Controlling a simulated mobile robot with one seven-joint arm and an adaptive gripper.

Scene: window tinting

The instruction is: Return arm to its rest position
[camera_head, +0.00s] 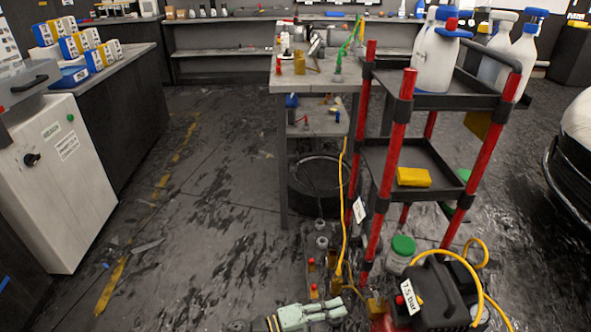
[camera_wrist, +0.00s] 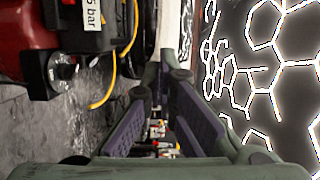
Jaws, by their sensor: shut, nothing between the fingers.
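My gripper (camera_wrist: 161,83) shows in the wrist view, with its dark purple finger pads on both sides of the middle. It is shut and holds nothing. In the head view, a pale green part of my arm (camera_head: 299,316) shows low at the bottom edge, near the floor. Most of the arm is out of that view, and I cannot make out the fingertips there.
A black and red compressor (camera_head: 438,290) with yellow hose stands right of my arm. Behind it is a red-posted cart (camera_head: 376,160) with bottles. A workbench (camera_head: 300,83) stands further back. A white cabinet (camera_head: 55,180) is left. Floor (camera_head: 190,220) between is mostly clear.

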